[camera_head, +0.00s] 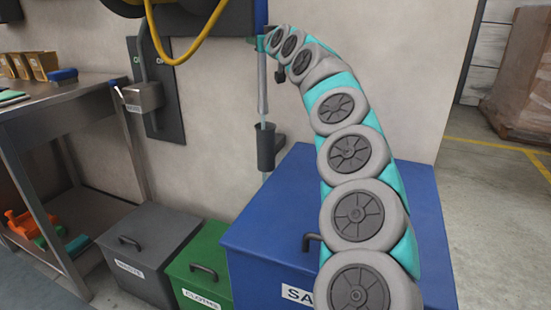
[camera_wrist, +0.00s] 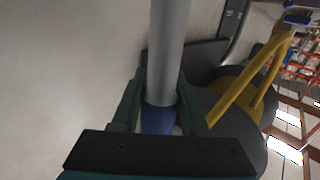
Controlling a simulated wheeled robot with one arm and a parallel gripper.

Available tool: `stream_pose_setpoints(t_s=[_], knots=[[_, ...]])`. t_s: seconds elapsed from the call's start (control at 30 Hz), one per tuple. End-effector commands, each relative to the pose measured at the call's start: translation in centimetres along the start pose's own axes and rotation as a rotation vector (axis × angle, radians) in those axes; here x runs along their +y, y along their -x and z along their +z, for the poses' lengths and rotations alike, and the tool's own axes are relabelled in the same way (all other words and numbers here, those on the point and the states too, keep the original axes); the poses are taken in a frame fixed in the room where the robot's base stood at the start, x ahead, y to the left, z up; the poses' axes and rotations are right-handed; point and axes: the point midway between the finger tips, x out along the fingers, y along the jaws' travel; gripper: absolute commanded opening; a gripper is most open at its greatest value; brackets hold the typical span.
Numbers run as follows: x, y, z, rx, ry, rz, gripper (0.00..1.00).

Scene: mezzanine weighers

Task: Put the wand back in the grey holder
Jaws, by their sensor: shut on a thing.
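The wand (camera_head: 263,88) is a slim silver-grey tube with a blue part at its top, hanging almost upright along the wall. My gripper (camera_head: 264,42) is at its upper part, at the end of my arm. In the wrist view my gripper (camera_wrist: 160,92) has its green fingers on both sides of the wand (camera_wrist: 169,40), closed at a blue collar. The grey holder (camera_head: 266,150) is a dark cup on the wall, directly below the wand. The wand's lower tip shows at the cup's mouth; I cannot tell whether it is inside.
A blue bin (camera_head: 265,235) stands below the holder, with a green bin (camera_head: 199,262) and a grey bin (camera_head: 150,250) to its left. A yellow hose (camera_head: 186,57) loops at upper left. A metal bench (camera_head: 65,110) stands left. Open floor is at right.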

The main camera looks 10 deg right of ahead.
Motion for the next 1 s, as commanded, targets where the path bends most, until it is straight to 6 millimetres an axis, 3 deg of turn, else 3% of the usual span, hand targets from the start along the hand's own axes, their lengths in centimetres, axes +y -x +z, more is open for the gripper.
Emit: stream_pose_setpoints(t_s=[0.27,0.67,0.9,1.0], knots=[[0.5,0.2,1.8,-0.002,0.001,0.002,0.0],[0.5,0.2,6.9,-0.001,0.006,0.004,0.0],[0.4,0.1,11.4,-0.006,0.005,0.001,0.0],[0.5,0.1,12.4,0.0,0.006,0.003,0.0]])
